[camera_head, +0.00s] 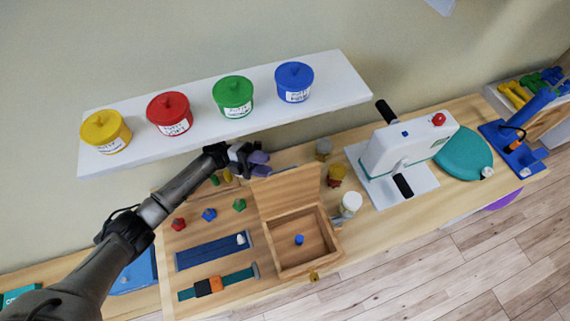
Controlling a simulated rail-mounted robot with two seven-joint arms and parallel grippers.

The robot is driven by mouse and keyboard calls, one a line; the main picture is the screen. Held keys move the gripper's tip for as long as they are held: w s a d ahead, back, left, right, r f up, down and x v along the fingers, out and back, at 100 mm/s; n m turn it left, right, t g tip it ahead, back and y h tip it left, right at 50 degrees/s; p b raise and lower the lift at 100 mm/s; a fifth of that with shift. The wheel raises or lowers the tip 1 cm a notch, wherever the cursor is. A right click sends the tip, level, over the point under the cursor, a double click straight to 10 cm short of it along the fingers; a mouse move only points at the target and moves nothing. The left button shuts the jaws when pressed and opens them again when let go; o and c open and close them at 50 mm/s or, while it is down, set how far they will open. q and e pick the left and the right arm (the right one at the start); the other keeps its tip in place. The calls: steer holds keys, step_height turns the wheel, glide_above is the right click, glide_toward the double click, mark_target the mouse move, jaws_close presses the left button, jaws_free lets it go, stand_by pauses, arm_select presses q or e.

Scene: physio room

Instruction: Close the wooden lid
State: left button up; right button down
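A wooden box (273,257) stands on the wooden table near its front edge. Its wooden lid (286,192) is open and stands up at the back of the box. A small blue piece (299,239) lies inside the box. My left gripper (262,164) is behind and above the lid's upper left corner, its purple-grey fingers close to the lid's top edge. I cannot tell whether the fingers touch the lid or how far apart they are. My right gripper is out of view.
A white bottle (350,204) and small jars (335,175) stand right of the box. A white machine (408,147) is farther right. A blue strap (212,251) and small coloured pieces lie left. A white shelf (205,128) with putty tubs hangs behind.

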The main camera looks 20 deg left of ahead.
mark_target(286, 187)
arm_select(q)
steer(key=shift+p+x, duration=0.55)
steer(key=shift+x, duration=2.05)
steer(key=shift+s, duration=0.1)
steer(key=shift+c, duration=0.2)
jaws_close()
